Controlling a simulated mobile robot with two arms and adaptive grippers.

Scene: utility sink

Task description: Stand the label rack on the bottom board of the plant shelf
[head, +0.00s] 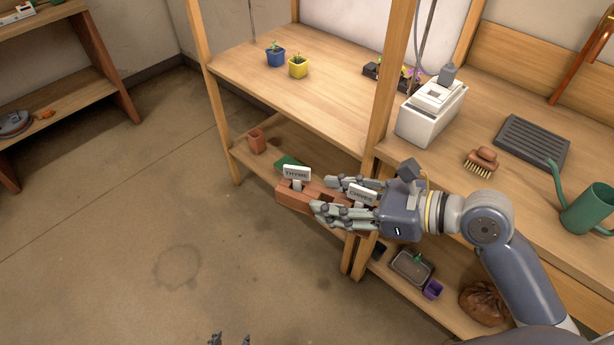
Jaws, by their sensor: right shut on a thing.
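The label rack (296,196) is a reddish-brown block with upright white labels; one reads THYME and another is partly hidden by fingers. My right gripper (322,196) is shut on its right part. The rack looks upright and overlaps the front edge of the bottom board (258,173) of the plant shelf (222,120); I cannot tell whether it touches the board. A terracotta pot (257,141) and a flat green thing (287,161) are on that board, behind the rack. Tips of my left gripper (229,339) barely show at the bottom edge; their opening is unclear.
The upper board holds a blue pot (275,56) and a yellow pot (298,66). A wooden post (388,85) stands close behind my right gripper. The bench at right carries a white machine (431,110), a brush (481,160) and a green watering can (588,208). The floor at left is clear.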

